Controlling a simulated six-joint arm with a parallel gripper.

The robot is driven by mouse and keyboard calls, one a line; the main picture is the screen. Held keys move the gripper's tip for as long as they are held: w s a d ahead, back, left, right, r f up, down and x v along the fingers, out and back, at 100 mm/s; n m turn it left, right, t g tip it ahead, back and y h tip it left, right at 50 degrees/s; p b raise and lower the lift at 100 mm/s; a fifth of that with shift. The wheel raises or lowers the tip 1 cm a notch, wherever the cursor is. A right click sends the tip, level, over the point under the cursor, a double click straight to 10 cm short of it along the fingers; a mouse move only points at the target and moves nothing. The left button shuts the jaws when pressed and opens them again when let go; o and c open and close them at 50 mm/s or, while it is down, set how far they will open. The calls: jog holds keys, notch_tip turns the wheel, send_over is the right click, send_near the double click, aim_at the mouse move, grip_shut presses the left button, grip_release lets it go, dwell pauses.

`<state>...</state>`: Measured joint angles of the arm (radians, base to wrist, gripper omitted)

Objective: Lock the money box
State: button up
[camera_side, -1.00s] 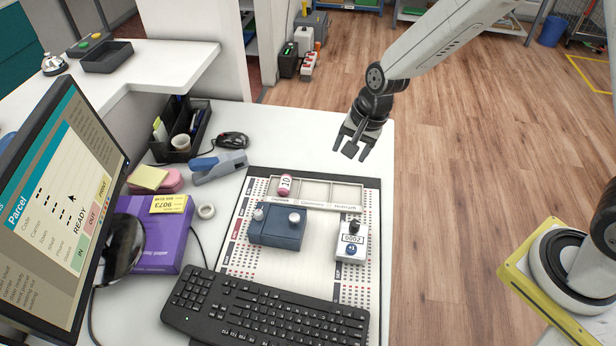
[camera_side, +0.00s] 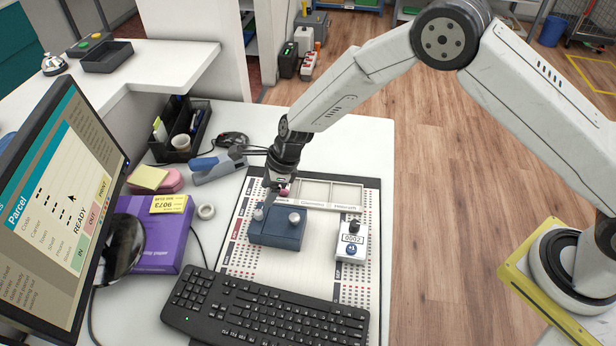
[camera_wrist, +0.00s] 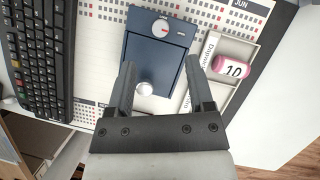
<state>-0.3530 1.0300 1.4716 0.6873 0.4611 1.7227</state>
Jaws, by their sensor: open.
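The money box (camera_side: 276,231) is a dark blue box on the desk pad, with two pale round knobs on it in the side view. In the wrist view the money box (camera_wrist: 155,55) has a dial knob (camera_wrist: 161,27) with a red mark near its far end and a second pale knob (camera_wrist: 144,89) closer to me. My gripper (camera_side: 268,196) is over the box's left end. In the wrist view my gripper (camera_wrist: 156,82) is open, its fingers on either side of the nearer knob. Whether they touch it is unclear.
A pink cylinder marked 10 (camera_wrist: 233,70) lies in the compartment tray (camera_side: 345,194) behind the box. A small counter device (camera_side: 350,243) stands right of the box. A black keyboard (camera_side: 268,308) lies in front; a blue stapler (camera_side: 215,167) lies behind left.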

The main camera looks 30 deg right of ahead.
aim_at(258, 212)
jog(key=shift+x, duration=3.9)
grip_shut()
